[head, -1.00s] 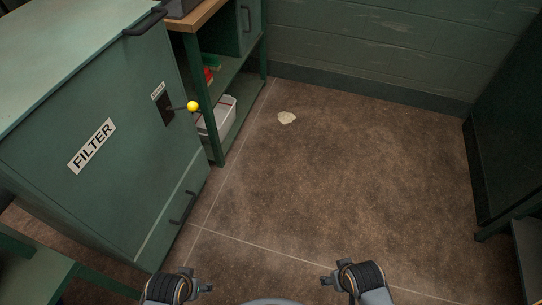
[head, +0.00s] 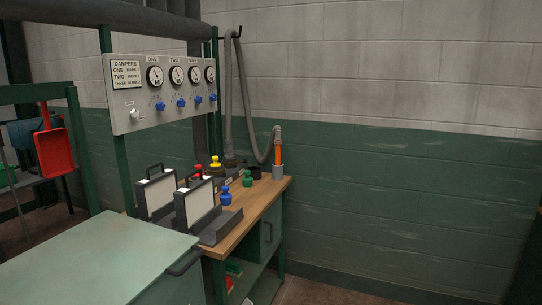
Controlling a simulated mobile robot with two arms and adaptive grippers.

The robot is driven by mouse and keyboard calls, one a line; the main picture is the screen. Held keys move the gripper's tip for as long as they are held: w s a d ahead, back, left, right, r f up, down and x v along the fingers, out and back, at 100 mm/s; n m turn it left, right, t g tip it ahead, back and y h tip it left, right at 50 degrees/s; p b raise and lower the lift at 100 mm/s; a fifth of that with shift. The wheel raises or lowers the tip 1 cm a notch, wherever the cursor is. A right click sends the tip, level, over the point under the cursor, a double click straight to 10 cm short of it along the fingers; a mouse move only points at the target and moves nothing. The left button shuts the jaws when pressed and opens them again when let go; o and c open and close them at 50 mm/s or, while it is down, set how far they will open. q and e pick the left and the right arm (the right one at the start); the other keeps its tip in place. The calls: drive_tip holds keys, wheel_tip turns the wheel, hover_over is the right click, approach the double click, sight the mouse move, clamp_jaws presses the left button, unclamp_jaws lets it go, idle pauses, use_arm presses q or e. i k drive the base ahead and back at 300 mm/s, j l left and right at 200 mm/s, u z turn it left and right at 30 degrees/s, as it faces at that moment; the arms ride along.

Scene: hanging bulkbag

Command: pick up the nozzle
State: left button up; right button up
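What looks like the nozzle (head: 278,154), an orange tube with a grey top, stands upright at the back right corner of the wooden workbench (head: 262,205). A grey hose (head: 250,135) hangs from a wall hook and loops down beside it. I cannot tell exactly how the hose joins the nozzle. Neither of my grippers is in view.
Yellow, red, green (head: 247,179) and blue (head: 226,196) knobbed pieces and two open black cases (head: 198,205) stand on the bench. A damper panel (head: 165,92) is above. The green cabinet (head: 105,262) fills the front left. A red dustpan (head: 54,150) hangs at left.

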sight(278, 143)
drive_tip(key=i+u, duration=0.2)
drive_tip(key=u, duration=0.25)
drive_tip(key=i+l+u, duration=0.2)
drive_tip(key=u, duration=0.25)
